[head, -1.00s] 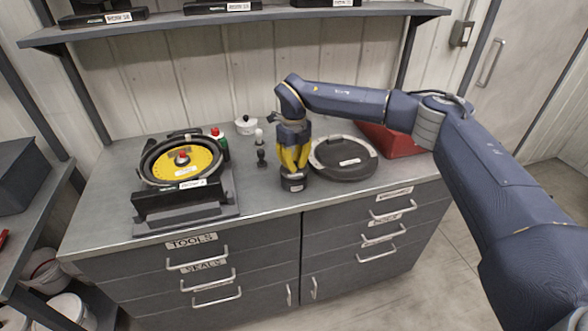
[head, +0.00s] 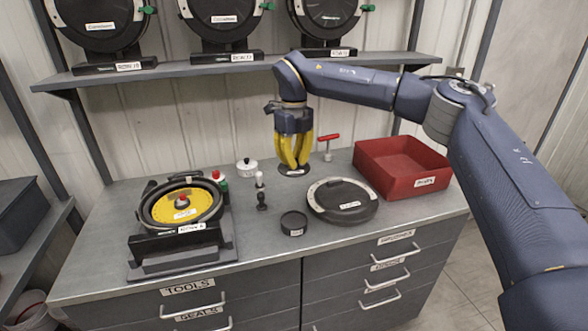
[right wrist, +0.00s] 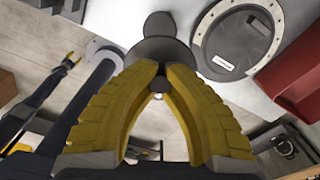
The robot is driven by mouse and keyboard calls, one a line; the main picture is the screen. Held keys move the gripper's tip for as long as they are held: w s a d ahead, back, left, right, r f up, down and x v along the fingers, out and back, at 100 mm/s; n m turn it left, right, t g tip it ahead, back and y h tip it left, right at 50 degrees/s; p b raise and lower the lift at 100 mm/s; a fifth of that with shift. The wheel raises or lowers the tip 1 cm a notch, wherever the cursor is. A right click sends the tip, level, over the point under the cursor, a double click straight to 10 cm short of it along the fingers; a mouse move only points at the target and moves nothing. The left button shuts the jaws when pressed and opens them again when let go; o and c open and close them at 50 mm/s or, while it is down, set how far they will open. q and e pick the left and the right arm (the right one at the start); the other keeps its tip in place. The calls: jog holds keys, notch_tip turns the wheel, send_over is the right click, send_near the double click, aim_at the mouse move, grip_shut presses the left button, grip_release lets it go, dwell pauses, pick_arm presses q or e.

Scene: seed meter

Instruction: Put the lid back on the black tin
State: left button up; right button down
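The black tin (head: 293,223) stands upright on the workbench with a pale label, left of a larger black round cover. Its dark top also shows in the right wrist view (right wrist: 158,22), partly behind the lid. My right gripper (head: 293,160) points down, its yellow fingers closed at the tips on the dark round lid (head: 293,171). The lid shows in the right wrist view (right wrist: 160,52) just beyond the fingertips. It appears raised above the bench, apart from the tin. My left gripper (right wrist: 73,59) shows small at the left of the right wrist view; its opening is unclear.
The large round cover (head: 342,201) lies right of the tin, with a red bin (head: 402,166) behind it. Dark and white hand stamps (head: 262,200) and a yellow-plated seed meter (head: 181,206) stand left. A red-handled tool (head: 327,145) is at the back. A shelf (head: 250,68) hangs above.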

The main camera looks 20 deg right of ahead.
jog(key=shift+n, duration=0.5)
jog(key=shift+f, duration=8.85)
jog(key=shift+f, duration=0.15)
jog(key=c, duration=0.9)
grip_release()
jog(key=shift+r, duration=3.5)
